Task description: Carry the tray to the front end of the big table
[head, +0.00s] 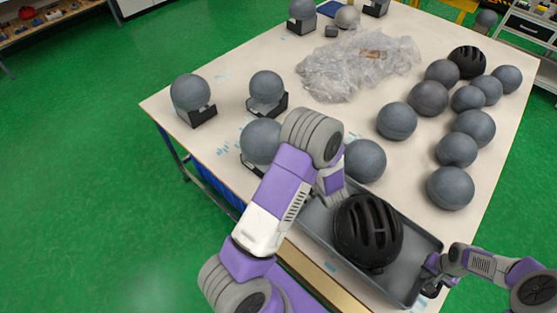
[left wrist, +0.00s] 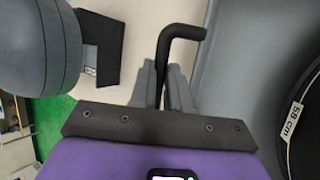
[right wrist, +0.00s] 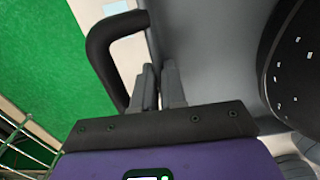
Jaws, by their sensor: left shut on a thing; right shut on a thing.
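The grey tray (head: 410,268) is at the near edge of the big table (head: 225,60), with a black helmet (head: 368,232) lying in it. I cannot tell whether the tray rests on the table or hangs just above it. My left gripper (head: 328,195) is at the tray's far-left end, shut on a black bent handle (left wrist: 182,33). My right gripper (head: 432,281) is at the opposite end, shut on the other black handle (right wrist: 97,48). The helmet also shows in the right wrist view (right wrist: 295,65). My left arm hides part of the tray.
Several grey balls (head: 397,120) stand to the right, with another black helmet (head: 467,62) among them. Balls on black stands (head: 196,115) line the left edge. Crumpled clear plastic (head: 355,65) lies farther back. The table is bare between the plastic and the left-hand stands.

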